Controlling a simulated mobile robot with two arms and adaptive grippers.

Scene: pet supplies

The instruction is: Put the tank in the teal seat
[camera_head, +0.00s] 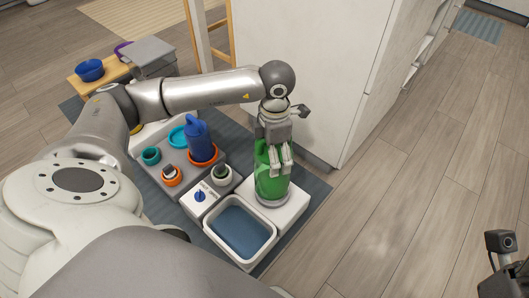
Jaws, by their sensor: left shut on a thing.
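My left gripper (280,165) points down and is shut on a green tank (271,185). The tank is upright at the white block (294,208) on the right, its lower end at a pale round base. I cannot tell if it touches the block. A small teal ring-shaped seat (151,155) is on the grey stand at the left. A larger bright teal seat (178,138) is behind it, partly hidden by a blue tank (195,139). The blue tank stands in an orange seat (204,157). My right gripper's fingers are not seen.
A white tub with a blue inside (240,231) is in front of the green tank. A white box with a blue knob (200,197) and small cups are nearby. A white cabinet (310,65) is close behind. A blue bowl (89,69) is on a wooden stool.

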